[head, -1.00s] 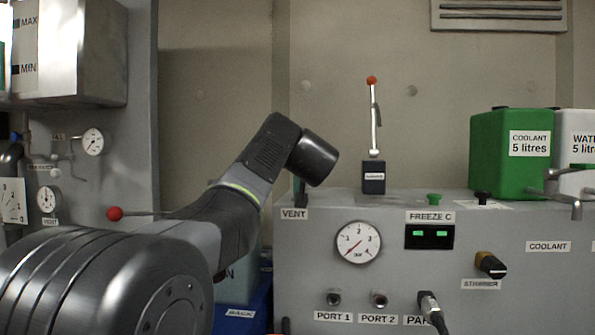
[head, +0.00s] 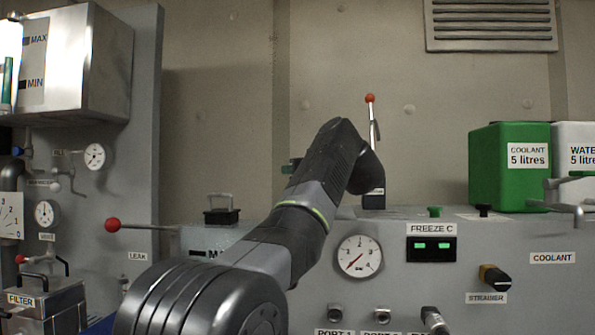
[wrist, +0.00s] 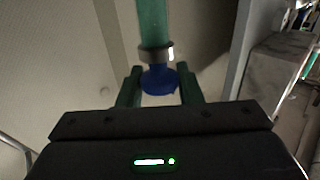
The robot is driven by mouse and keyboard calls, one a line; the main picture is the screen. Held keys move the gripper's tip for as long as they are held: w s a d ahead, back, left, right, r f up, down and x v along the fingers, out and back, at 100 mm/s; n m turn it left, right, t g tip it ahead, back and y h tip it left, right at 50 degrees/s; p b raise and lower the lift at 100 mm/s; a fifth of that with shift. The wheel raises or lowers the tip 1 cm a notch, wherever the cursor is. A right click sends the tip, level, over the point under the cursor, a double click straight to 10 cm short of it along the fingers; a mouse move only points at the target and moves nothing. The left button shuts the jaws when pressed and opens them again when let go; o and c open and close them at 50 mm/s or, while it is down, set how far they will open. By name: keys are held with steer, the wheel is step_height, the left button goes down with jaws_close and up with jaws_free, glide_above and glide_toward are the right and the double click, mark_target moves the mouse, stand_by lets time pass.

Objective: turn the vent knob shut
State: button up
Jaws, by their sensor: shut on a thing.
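In the wrist view, my gripper (wrist: 160,84) has its two dark green fingers on either side of a round blue knob-like piece (wrist: 158,80), and it is shut on it. A grey collar (wrist: 155,54) and a translucent green tube (wrist: 154,22) continue beyond the blue piece. I cannot tell for sure that this is the vent knob, or how far it is turned. In the head view, my arm hides most of the gripper; a small dark green part (head: 290,167) shows left of the arm. The panel's VENT label is hidden behind my arm.
The grey panel carries a gauge (head: 360,256), a FREEZE C display (head: 431,249) and a STRAINER knob (head: 494,275). A red-tipped lever (head: 372,120) stands close behind my arm. A green coolant can (head: 509,165) is at right. A red-ended handle (head: 113,225) juts out at left.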

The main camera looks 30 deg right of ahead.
steer(key=shift+f+n+y+p, duration=0.25)
steer(key=shift+n+y, duration=0.35)
steer(key=shift+y, duration=0.3)
steer(key=o, duration=0.9)
steer(key=shift+r, duration=0.2)
steer(key=shift+o, duration=0.2)
steer(key=s+d, duration=0.1)
steer(key=s, duration=1.3)
steer(key=shift+d, duration=0.25)
steer(key=shift+w, duration=0.15)
steer(key=w, duration=0.4)
steer(key=w+a, duration=0.1)
steer(key=w, duration=0.8)
steer(key=shift+w+a, duration=0.25)
steer(key=shift+w, duration=0.1)
